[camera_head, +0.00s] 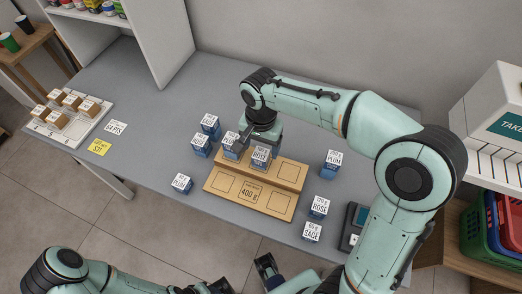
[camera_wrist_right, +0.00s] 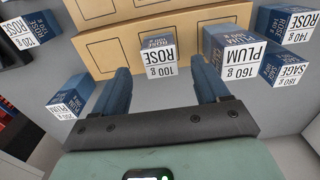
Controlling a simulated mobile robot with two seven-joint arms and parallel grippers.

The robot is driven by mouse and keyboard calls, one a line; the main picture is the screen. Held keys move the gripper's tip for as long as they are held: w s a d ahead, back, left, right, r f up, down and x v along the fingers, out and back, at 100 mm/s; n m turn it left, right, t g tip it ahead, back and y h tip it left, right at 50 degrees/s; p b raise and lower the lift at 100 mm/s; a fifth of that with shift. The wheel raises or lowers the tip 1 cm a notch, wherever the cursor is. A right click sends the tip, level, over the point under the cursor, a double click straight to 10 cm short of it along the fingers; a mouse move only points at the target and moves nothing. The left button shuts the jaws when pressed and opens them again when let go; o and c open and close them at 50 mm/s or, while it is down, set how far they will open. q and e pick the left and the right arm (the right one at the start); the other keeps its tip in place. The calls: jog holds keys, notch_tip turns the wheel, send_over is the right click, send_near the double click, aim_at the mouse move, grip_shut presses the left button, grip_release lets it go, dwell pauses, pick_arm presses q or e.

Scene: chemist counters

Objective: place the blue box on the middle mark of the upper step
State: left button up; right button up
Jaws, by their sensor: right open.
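Several blue boxes with white labelled tops are in view. The blue ROSE 100 g box (camera_head: 261,154) stands upright on the upper step (camera_head: 290,173) of the wooden stand, about the middle; it also shows in the right wrist view (camera_wrist_right: 158,54). It hides the mark under it. My right gripper (camera_wrist_right: 161,70) is open and empty, behind this box, its fingers pointing toward it with one on either side and a visible gap. In the head view the arm hangs over the stand's back. My left gripper (camera_head: 243,278) is partly visible at the bottom edge; its opening is unclear.
A PLUM 160 g box (camera_wrist_right: 235,48) stands close beside the right gripper's finger. Other blue boxes (camera_head: 210,124) stand left and right of the stand. The lower step (camera_head: 222,185) is empty. A tray of brown boxes (camera_head: 80,125) is at the left.

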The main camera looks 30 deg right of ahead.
aim_at(261, 154)
notch_tip(261, 154, up, 8)
jog(key=p, duration=0.1)
jog(key=shift+f, duration=0.2)
dwell(0.4)
